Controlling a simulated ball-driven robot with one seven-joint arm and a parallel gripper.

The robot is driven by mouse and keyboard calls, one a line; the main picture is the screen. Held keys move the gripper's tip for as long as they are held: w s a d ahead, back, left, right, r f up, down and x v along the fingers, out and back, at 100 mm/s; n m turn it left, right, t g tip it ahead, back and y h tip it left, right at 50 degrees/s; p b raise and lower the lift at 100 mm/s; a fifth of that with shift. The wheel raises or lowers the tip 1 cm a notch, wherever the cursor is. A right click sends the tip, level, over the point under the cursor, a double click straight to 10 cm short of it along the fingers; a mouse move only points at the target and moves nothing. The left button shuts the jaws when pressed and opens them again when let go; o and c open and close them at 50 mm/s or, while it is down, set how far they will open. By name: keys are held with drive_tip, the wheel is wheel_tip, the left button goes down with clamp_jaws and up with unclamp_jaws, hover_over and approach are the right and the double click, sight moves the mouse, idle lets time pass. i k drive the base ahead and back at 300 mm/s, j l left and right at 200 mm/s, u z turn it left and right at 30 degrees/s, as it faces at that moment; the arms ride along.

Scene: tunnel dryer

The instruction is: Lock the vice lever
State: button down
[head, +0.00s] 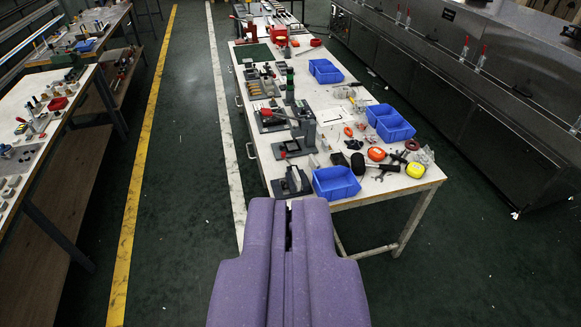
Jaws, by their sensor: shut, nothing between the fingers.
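My purple gripper (289,208) fills the bottom middle of the head view, its two fingers shut together with nothing visible between them. Its tips appear just in front of the near end of the long white worktable (343,205). Several dark grey clamp-like fixtures stand along the table's left side.
Blue bins (336,182) and loose tools, including a yellow tape measure (416,170), crowd the table's right side. Another workbench (40,150) stands at left. Steel machine housings (480,130) line the right. The green floor (180,220) between the benches is clear.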

sight(283, 154)
drive_tip(key=i+l, duration=0.1)
drive_tip(key=i, duration=0.8)
drive_tip(key=i+l+u, duration=0.1)
drive_tip(key=i, duration=0.75)
drive_tip(key=i+l, duration=0.15)
drive_tip(key=i, duration=0.75)
